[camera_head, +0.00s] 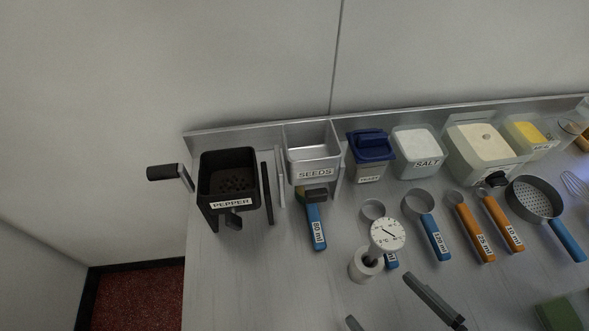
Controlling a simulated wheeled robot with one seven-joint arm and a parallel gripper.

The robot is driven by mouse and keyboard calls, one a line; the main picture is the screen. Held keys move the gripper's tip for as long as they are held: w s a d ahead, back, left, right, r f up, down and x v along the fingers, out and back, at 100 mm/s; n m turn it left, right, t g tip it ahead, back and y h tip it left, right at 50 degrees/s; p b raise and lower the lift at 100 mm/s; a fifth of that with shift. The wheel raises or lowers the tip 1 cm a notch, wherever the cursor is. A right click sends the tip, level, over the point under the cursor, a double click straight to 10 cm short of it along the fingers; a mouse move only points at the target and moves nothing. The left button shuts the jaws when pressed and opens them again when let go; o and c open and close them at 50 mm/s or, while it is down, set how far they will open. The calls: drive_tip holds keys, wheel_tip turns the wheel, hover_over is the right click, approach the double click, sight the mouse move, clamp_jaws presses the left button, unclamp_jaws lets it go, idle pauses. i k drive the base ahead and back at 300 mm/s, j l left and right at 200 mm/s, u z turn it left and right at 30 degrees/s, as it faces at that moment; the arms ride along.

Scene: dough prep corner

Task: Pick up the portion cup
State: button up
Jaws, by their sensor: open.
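No cup in view is labelled as a portion cup, so I cannot tell which one it is. Several long-handled metal measuring cups lie on the worktop. One with a blue handle (437,240) lies right of centre. Another round cup (372,210) is partly hidden behind a dial thermometer (387,233). A blue-handled 80 ml scoop (316,226) lies below the seeds hopper, its head partly hidden. Two scoops with orange handles (470,228) lie further right. My gripper (380,300) shows at the bottom edge, its dark fingers apart and empty, nearer than the cups.
A black pepper hopper (230,164) with a side crank and a metal seeds hopper (313,152) stand at the back left. A blue-lidded tub (370,150), salt bin (417,150) and other bins line the back ledge. A strainer (535,198) lies right. The front left worktop is clear.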

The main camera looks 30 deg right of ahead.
sight(317, 231)
drive_tip(key=j+u, duration=0.3)
drive_tip(key=j, duration=1.2)
